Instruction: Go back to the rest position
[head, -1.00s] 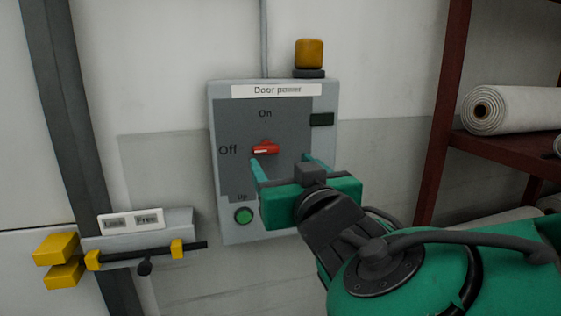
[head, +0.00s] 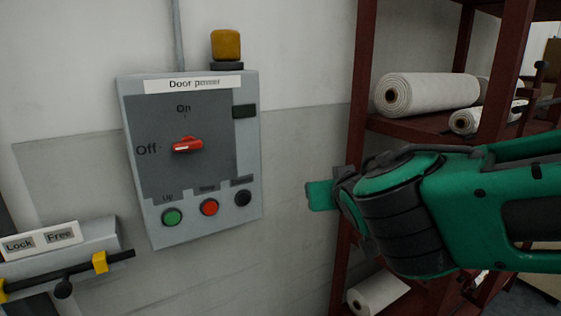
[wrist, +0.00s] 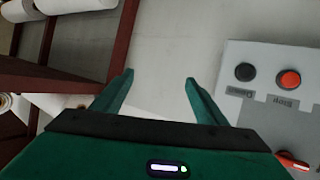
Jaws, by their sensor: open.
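Green (head: 172,217), red (head: 209,207) and black (head: 243,198) buttons sit below the switch. An amber lamp (head: 226,45) tops the box. A dark red rack (head: 352,190) with white rolls (head: 430,92) stands close behind my arm. A lock bar (head: 85,268) is at lower left.

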